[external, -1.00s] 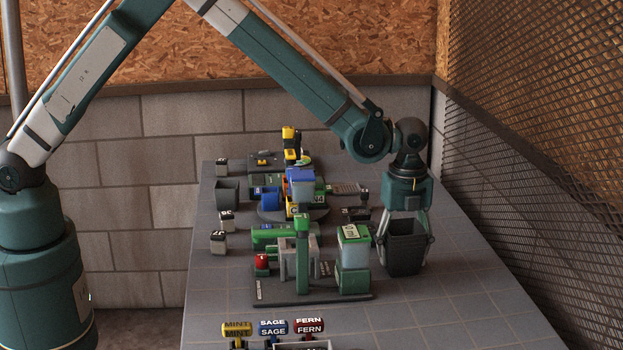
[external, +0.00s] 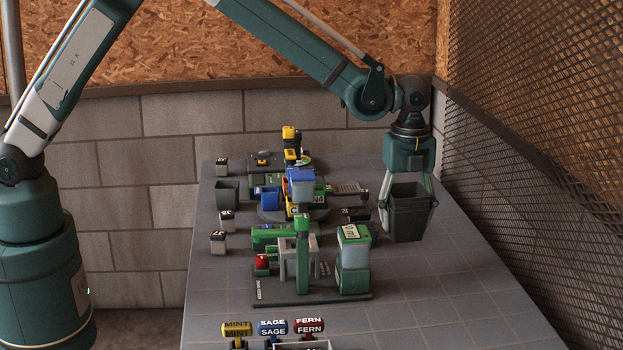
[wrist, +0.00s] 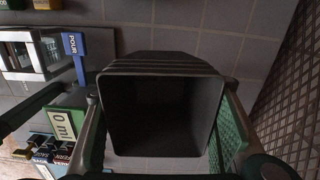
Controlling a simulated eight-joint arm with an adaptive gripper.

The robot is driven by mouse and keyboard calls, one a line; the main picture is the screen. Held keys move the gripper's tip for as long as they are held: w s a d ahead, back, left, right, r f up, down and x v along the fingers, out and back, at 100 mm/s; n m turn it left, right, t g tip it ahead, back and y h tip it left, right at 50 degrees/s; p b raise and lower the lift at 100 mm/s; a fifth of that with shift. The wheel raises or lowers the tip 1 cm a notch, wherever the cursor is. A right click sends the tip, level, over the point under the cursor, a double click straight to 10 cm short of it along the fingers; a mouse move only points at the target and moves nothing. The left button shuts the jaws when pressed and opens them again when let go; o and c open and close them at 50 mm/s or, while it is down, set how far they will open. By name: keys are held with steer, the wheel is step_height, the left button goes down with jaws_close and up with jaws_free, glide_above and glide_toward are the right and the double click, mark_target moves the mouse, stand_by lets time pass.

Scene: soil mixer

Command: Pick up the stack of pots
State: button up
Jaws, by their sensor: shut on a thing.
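The stack of pots (external: 407,216) is dark grey and square, with several rims nested near its top. It is upright at the right side of the table, right of the mixer station. My gripper (external: 408,198) points down with a finger on each of two opposite sides of the stack and is shut on it. In the wrist view the stack (wrist: 160,112) fills the middle, its open mouth facing the camera, between the fingers of my gripper (wrist: 160,130). I cannot clearly tell whether its bottom touches the table.
A green dispenser marked 0 ml (external: 354,262) stands left of the stack. A single grey pot (external: 227,191) is at the far left. Labelled MINT (external: 237,328), SAGE (external: 273,327) and FERN (external: 309,326) items are at the front. The table's right front is clear; a mesh wall (external: 545,150) borders the right.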

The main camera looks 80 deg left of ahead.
steer(key=shift+r, duration=0.55)
